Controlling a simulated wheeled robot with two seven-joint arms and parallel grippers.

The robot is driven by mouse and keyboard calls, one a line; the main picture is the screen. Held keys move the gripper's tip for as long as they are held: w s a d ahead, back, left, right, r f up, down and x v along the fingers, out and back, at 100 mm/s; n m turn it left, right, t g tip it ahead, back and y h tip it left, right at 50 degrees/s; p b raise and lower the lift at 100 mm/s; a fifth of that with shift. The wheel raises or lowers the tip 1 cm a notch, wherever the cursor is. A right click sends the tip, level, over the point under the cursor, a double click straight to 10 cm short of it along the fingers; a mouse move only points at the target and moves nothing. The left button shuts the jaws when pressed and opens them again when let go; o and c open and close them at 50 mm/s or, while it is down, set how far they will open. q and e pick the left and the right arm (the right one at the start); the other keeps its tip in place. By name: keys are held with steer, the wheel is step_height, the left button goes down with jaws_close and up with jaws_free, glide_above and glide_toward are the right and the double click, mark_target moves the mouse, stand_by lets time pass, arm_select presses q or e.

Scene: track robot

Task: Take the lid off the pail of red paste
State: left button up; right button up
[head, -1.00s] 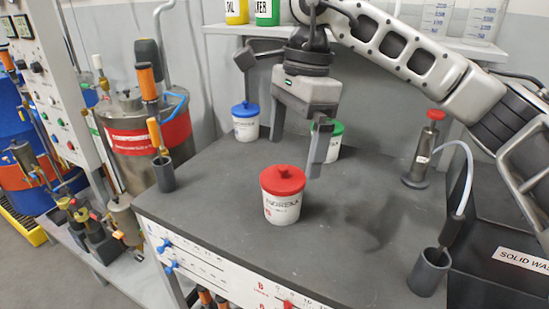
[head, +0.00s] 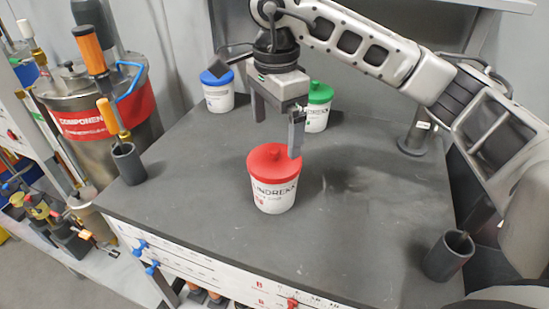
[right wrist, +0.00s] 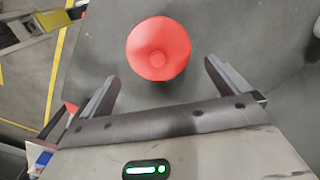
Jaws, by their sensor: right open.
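The white pail (head: 273,195) with the red lid (head: 272,162) stands upright on the dark bench top, near its front edge. The lid sits on the pail and has a small knob. My right gripper (head: 277,132) is open and empty, above and just behind the lid. One fingertip overlaps the lid's right edge in the head view; I cannot tell whether it touches. In the right wrist view the red lid (right wrist: 158,48) lies ahead of and between the spread fingers (right wrist: 160,80). My left gripper is not in view.
A blue-lidded pail (head: 218,92) and a green-lidded pail (head: 317,108) stand behind. A dark cup (head: 128,163) holding an orange-handled tool is at the left, another cup (head: 449,256) at front right. The bench top (head: 190,185) around the red-lidded pail is clear.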

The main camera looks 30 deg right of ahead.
mark_target(275, 148)
step_height(275, 148, down, 5)
steer(key=shift+a+f+p, duration=0.1)
steer(key=shift+p, duration=0.5)
steer(key=c, duration=0.7)
